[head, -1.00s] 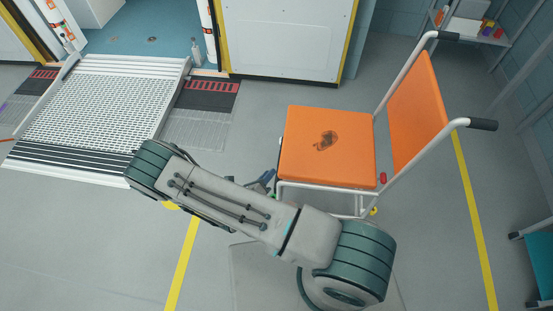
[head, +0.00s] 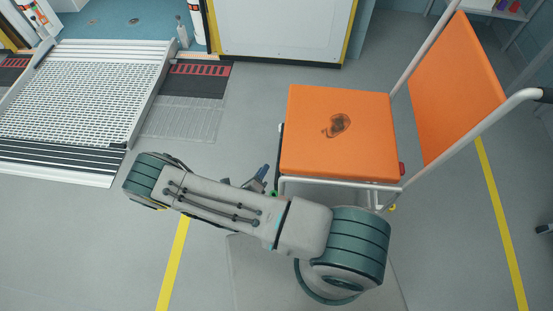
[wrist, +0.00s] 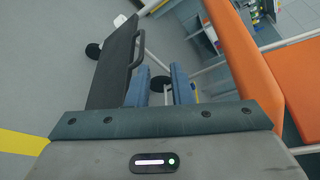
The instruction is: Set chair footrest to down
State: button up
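The chair has an orange seat (head: 338,150) with a dark stain, an orange backrest and a pale tube frame. In the wrist view, a dark flat panel with a bar handle, which looks like the footrest (wrist: 112,62), stands out beside the orange seat (wrist: 245,55). In the head view the footrest is mostly hidden, with only a dark edge at the seat's front left. My gripper (wrist: 160,84) is open, its two blue fingers apart with a gap between them. The left finger is close to the panel and its handle; I cannot tell whether they touch. My arm partly hides the gripper in the head view.
A metal ramp (head: 85,95) lies at the left, with a white cabinet (head: 275,30) behind. Yellow lines (head: 173,262) mark the grey floor. A shelf (head: 500,10) stands at the back right. Floor left of the chair is clear.

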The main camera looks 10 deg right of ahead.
notch_tip(320, 180, down, 5)
jog(key=b, duration=0.3)
jog(key=b+x, duration=0.2)
jog(key=x, duration=1.2)
jog(key=shift+r, duration=0.1)
jog(key=shift+a, duration=0.1)
grip_shut()
